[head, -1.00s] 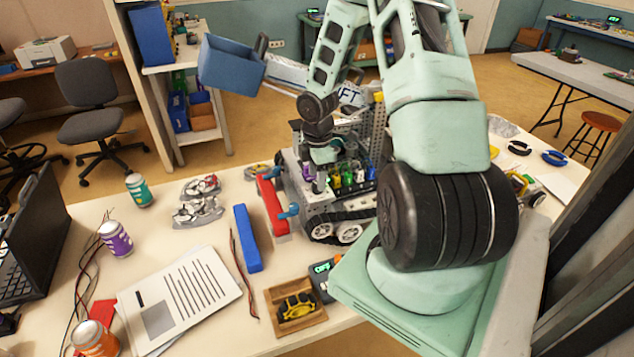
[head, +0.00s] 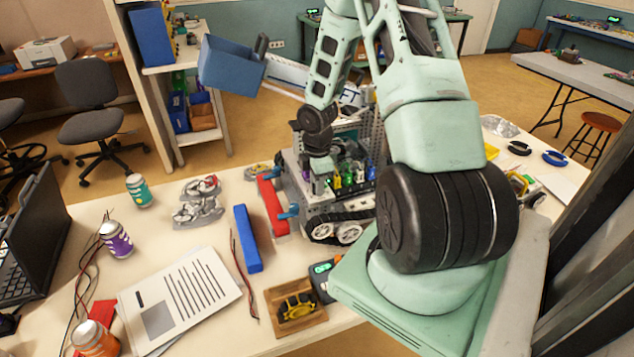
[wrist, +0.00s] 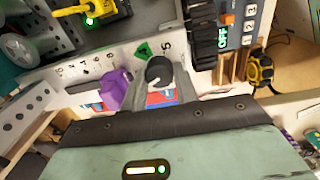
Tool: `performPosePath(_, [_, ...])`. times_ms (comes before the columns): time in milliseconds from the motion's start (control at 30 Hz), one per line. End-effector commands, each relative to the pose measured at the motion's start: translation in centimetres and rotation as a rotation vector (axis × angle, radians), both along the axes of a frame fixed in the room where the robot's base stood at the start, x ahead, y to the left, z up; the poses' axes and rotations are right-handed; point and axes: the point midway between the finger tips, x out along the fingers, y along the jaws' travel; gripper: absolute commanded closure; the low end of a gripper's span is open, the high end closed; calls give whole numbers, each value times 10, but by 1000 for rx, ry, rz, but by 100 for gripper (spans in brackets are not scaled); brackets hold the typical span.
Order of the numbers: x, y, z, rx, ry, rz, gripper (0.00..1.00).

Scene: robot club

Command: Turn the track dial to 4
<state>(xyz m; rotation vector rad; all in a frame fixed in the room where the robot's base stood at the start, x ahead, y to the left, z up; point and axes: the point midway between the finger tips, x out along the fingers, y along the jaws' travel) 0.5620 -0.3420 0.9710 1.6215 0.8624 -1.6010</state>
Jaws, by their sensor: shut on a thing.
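The big tracked robot model (head: 350,212) stands on the table with a row of coloured dials on its side. In the wrist view, a dark grey dial (wrist: 159,70) sits between my gripper's fingers (wrist: 158,88), which are shut on it. A pale line shows on this dial. A green triangle mark and a "5" are on the white panel (wrist: 68,72) near it. A purple dial (wrist: 115,88) is just left, with small marks beside it. My gripper (head: 319,177) is low at the dial row in the head view. The track dial's name and exact setting are not readable.
A green-lit display box (head: 322,270) and a wooden tray (head: 318,330) lie in front of the model. Papers (head: 180,297) and cans occupy the left side.

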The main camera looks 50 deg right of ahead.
Motion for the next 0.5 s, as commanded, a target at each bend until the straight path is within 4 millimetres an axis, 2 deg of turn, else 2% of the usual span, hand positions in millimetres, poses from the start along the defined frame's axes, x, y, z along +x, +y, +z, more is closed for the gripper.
performPosePath(267, [0, 0, 0, -2, 0, -108, 93])
performPosePath(500, [1, -1, 1, -3, 0, -307, 93])
